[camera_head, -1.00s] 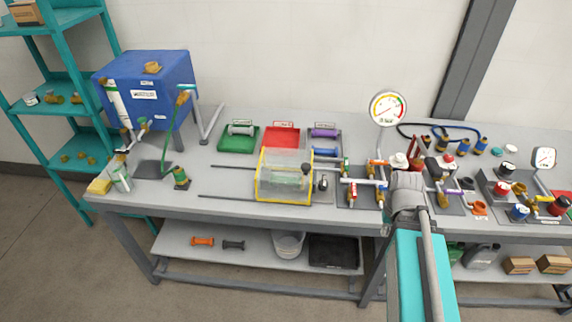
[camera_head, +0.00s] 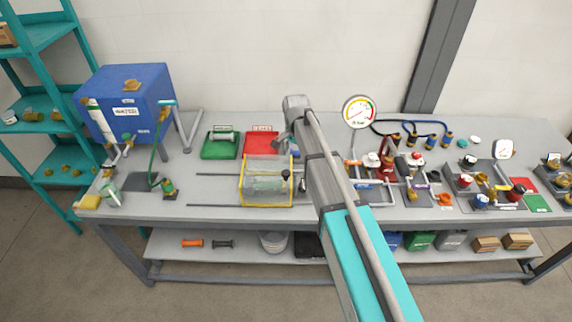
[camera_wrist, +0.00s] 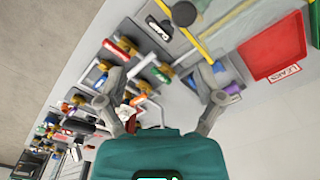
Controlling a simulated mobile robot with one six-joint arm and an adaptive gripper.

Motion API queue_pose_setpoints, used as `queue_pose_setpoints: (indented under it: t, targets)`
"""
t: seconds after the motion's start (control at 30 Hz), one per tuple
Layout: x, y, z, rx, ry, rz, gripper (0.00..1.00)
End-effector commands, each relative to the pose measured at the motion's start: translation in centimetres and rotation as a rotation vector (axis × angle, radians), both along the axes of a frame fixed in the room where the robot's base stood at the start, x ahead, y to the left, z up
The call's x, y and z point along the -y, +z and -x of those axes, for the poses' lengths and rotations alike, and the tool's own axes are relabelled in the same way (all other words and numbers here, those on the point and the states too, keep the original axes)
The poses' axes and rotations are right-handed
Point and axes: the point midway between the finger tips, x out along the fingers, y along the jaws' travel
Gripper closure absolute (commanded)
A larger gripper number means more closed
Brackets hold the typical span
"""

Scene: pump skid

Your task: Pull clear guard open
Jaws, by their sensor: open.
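The clear guard (camera_head: 266,184) is a see-through box with yellow edges, on the bench left of my arm in the head view. A black knob (camera_head: 286,174) stands at its right end; a similar dark knob (camera_wrist: 183,13) shows at the top of the wrist view, near a yellow edge of the guard (camera_wrist: 200,45). Two dark rails (camera_head: 212,205) run left from the guard. My gripper (camera_wrist: 157,78) is open and empty, its fingers spread over the bench, apart from the knob. In the head view my arm hides most of the gripper.
A red tray (camera_head: 260,143) and a green tray (camera_head: 220,146) lie behind the guard. Pipe fittings and valves (camera_wrist: 140,65) crowd the bench beside my fingers. A round gauge (camera_head: 360,111) stands right of my arm. The bench left of the guard is mostly clear around the rails.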

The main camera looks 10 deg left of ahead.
Motion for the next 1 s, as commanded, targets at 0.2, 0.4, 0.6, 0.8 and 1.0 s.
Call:
queue_pose_setpoints:
  t: [0.2, 0.4, 0.6, 0.8, 1.0]
  targets:
    - [-3.2, 1.3, -1.7, 0.0, -0.066, 0.0, 0.14]
    - [-3.3, 1.2, -1.6, 0.0, -0.072, 0.0, 0.14]
    - [-3.3, 1.1, -1.6, 0.0, -0.071, 0.0, 0.14]
    - [-3.3, 0.6, -1.6, 0.0, -0.07, 0.0, 0.14]
    - [-3.2, -0.5, -1.6, 0.0, -0.07, 0.0, 0.14]
